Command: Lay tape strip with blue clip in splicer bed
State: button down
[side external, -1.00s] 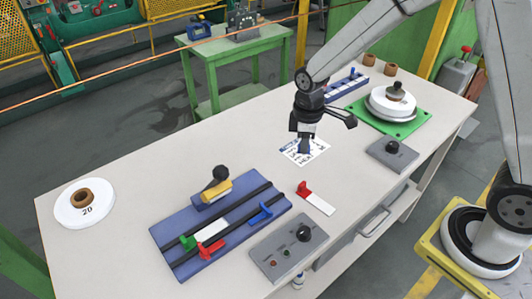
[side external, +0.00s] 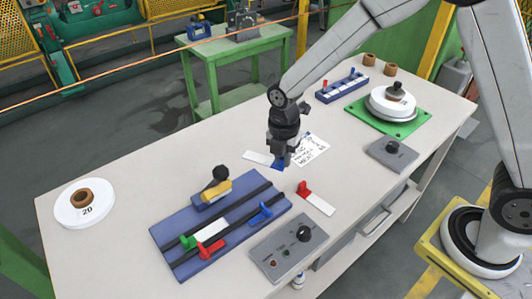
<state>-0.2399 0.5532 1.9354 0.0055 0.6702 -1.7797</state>
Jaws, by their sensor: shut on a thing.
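My gripper (side external: 281,160) is shut on the blue clip (side external: 277,165) of a white tape strip (side external: 256,157). The strip reaches out to the left of the gripper, roughly level, over the table behind the splicer bed; its exact height is hard to tell. The splicer bed (side external: 170,231) is a blue plate with two dark rails at the front left. On it are a green clip (side external: 188,242), a short white strip (side external: 212,230), a red clip (side external: 210,249) and a blue clip (side external: 261,213). A yellow block with a black knob (side external: 217,190) stands at its back edge.
A red-clipped strip (side external: 315,199) lies right of the bed. A grey control box (side external: 288,248) stands at the front. A written card (side external: 312,149) lies beside the gripper. A blue rack (side external: 342,87) and a reel on a green base (side external: 393,105) are at the back; a white reel (side external: 84,212) is far left.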

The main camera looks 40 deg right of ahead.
jog(key=a+n, duration=0.2)
jog(key=n, duration=1.1)
send_near(263, 200)
jog(key=shift+w+a+r, duration=0.15)
jog(key=shift+a, duration=0.05)
jog(key=shift+d+f, duration=0.1)
jog(key=shift+f, duration=0.15)
jog(key=shift+f, duration=3.15)
jog(key=shift+f, duration=0.2)
jog(key=c, duration=0.6)
grip_release()
